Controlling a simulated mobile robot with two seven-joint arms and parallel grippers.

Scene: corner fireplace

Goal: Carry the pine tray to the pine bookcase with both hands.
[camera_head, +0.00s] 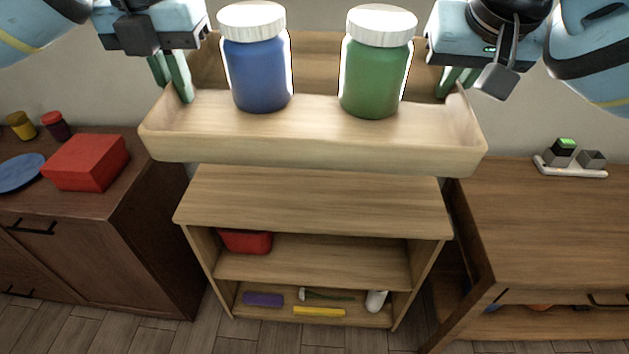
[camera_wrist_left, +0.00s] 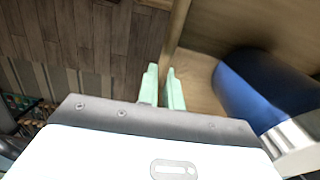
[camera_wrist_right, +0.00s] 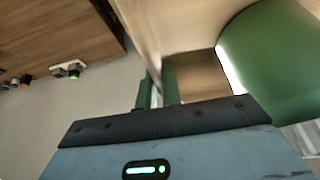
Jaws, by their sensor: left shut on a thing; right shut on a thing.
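The pine tray (camera_head: 310,147) is held in the air, roughly level, in front of and above the pine bookcase (camera_head: 315,200). A blue jar with a white lid (camera_head: 257,75) and a green jar with a white lid (camera_head: 373,80) stand upright in it. My left gripper (camera_head: 183,88) is shut on the tray's left wall; its fingers pinch the wall in the left wrist view (camera_wrist_left: 163,88). My right gripper (camera_head: 452,82) is shut on the tray's right wall, also seen in the right wrist view (camera_wrist_right: 157,88). The tray hides the bookcase's back part.
The bookcase's visible top is bare; its shelves hold a red box (camera_head: 246,241), a purple block (camera_head: 263,300) and a yellow item (camera_head: 319,312). A dark cabinet (camera_head: 110,230) with a red box (camera_head: 87,162) stands left. A brown wooden unit (camera_head: 550,220) stands right.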

